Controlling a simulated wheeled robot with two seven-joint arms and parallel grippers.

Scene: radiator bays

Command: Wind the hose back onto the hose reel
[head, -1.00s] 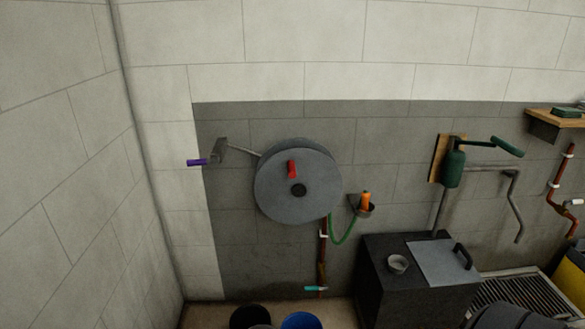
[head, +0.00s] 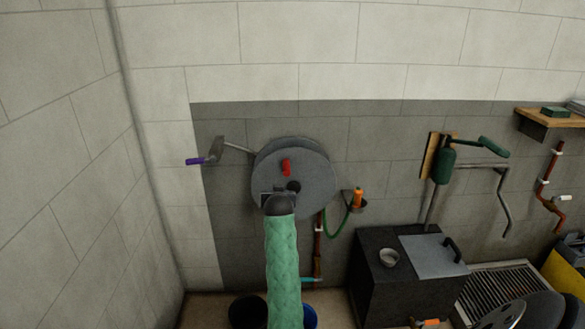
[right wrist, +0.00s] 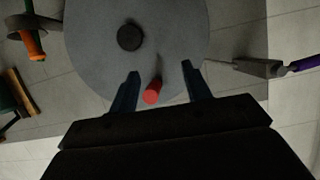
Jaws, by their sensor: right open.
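The hose reel (head: 318,185) is a grey disc on the wall with a dark hub and a red crank handle (head: 286,167). A green hose (head: 335,235) hangs in a short loop from below the reel to an orange nozzle (head: 358,197) in a wall holder. My right gripper (head: 279,196) is in front of the reel's lower part. In the right wrist view, which is upside down, its two fingers (right wrist: 160,78) are apart, with the red handle (right wrist: 153,91) showing between them. I cannot tell whether they touch it. My left gripper is out of view.
A purple-handled lever (head: 195,161) sticks out left of the reel. A pipe with a teal handle (head: 310,280) runs below it. A dark box (head: 375,290) with a small bowl (head: 389,257) stands at lower right. Buckets (head: 246,309) are on the floor below.

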